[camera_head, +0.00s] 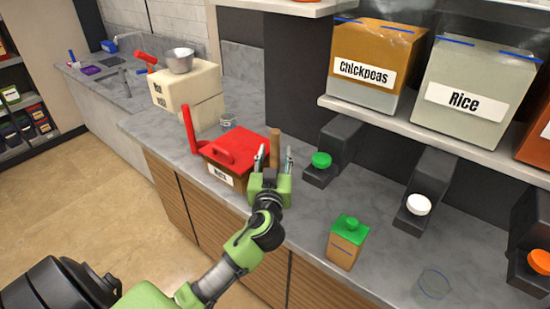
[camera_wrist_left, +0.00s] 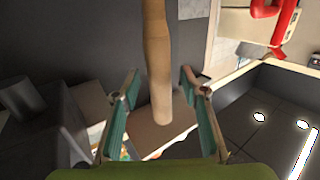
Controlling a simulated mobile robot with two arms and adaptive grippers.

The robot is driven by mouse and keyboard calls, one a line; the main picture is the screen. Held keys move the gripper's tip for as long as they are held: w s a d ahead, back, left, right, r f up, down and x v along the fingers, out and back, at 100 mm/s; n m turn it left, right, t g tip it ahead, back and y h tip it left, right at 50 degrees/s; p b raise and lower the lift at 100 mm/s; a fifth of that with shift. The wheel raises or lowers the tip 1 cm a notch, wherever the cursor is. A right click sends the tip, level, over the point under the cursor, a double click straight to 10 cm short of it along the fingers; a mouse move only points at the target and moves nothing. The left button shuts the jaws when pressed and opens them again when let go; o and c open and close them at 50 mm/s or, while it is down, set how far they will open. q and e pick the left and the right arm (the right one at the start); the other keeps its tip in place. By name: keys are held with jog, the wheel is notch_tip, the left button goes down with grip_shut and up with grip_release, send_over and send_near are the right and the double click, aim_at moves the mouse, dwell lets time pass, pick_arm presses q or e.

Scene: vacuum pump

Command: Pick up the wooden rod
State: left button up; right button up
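The wooden rod (camera_head: 275,145) stands roughly upright at the counter in the head view, beside the red-lidded box. In the left wrist view the rod (camera_wrist_left: 157,60) comes down from the top edge, with its rounded lower end in the picture between the fingers. My left gripper (camera_head: 274,160) is open, one finger on each side of the rod. In the wrist view the left gripper (camera_wrist_left: 160,95) shows gaps between both fingers and the rod. The rod's lower part is hidden behind the gripper in the head view. My right gripper is not in view.
A red-lidded box (camera_head: 238,150) stands close left of the gripper. A green-lidded carton (camera_head: 347,243) and a clear glass (camera_head: 432,287) stand at right. Dark dispensers (camera_head: 332,152) line the wall below a shelf (camera_head: 450,130). The counter between gripper and carton is clear.

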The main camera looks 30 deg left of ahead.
pick_arm(q)
jog(key=shift+w+a, duration=0.2)
jog(key=shift+w, duration=0.2)
grip_shut()
